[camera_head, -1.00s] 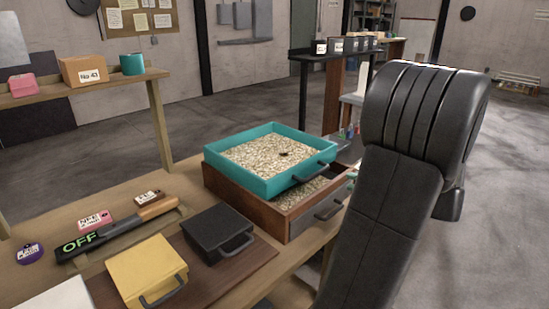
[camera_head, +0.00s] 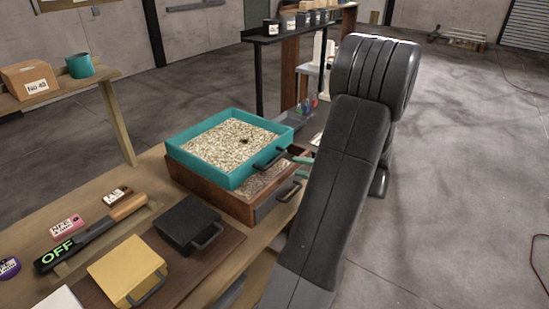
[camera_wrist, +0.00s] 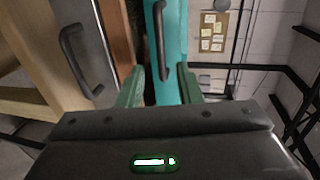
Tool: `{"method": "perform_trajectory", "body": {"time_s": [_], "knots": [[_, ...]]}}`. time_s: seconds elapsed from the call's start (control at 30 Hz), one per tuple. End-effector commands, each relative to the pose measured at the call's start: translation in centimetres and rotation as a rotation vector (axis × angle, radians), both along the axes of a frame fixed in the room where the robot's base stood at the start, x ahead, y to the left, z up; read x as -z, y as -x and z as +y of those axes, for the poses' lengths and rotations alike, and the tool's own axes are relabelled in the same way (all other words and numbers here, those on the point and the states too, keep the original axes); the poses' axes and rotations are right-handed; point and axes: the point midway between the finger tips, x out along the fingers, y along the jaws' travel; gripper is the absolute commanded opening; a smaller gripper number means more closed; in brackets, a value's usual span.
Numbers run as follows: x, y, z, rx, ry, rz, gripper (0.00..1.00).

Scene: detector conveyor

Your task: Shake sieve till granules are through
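The teal sieve (camera_head: 236,181) holds pale granules (camera_head: 230,143) with a small dark spot among them. It sits over a brown wooden box (camera_head: 213,191), and more granules show in the box's open front part. The sieve's dark handle (camera_head: 270,158) faces my arm. In the wrist view, the teal sieve wall (camera_wrist: 172,60) and its handle (camera_wrist: 160,38) lie ahead, in line with the gap between my fingers.
A dark bar marked OFF (camera_head: 85,240) and small labelled blocks are on the left. The box's grey front has its own handle (camera_wrist: 75,62). Open floor lies to the right.

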Motion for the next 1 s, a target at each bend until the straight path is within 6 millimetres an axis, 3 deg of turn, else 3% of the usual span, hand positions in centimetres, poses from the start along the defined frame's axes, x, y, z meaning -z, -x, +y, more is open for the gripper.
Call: {"method": "perform_trajectory", "body": {"time_s": [0.2,0.47,0.93,1.0], "knots": [[0.7,-2.8,4.0,-0.004,-0.002,0.002,0.32],[1.7,-5.3,7.3,-0.002,-0.001,0.001,0.32],[2.1,-6.1,8.3,0.001,0.001,-0.001,0.32],[2.1,-6.1,8.3,0.001,0.0,0.0,0.18]]}}
